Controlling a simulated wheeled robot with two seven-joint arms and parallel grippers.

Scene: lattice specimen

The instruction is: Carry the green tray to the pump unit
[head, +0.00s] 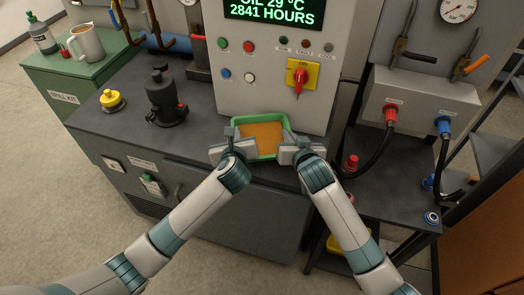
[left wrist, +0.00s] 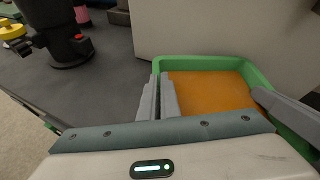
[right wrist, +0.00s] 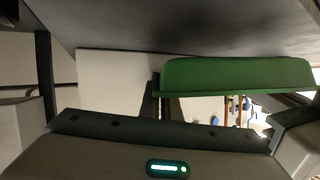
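The green tray (head: 288,123) has an orange-brown inside and is at the front of the grey control panel, over the dark bench; I cannot tell if it touches the bench. My left gripper (head: 237,138) is at its left wall. In the left wrist view, its two fingers (left wrist: 160,97) are close together with the tray's rim (left wrist: 205,63) between them. My right gripper (head: 288,141) is at the right wall. The right wrist view shows the tray's outer side (right wrist: 235,75) with the dark fingers (right wrist: 151,103) at one end, seemingly closed on the rim. No label names the pump unit.
A dark pump-like device (head: 164,98) and a yellow knob (head: 112,100) stand on the bench to the left. The panel (head: 262,92) rises right behind the tray.

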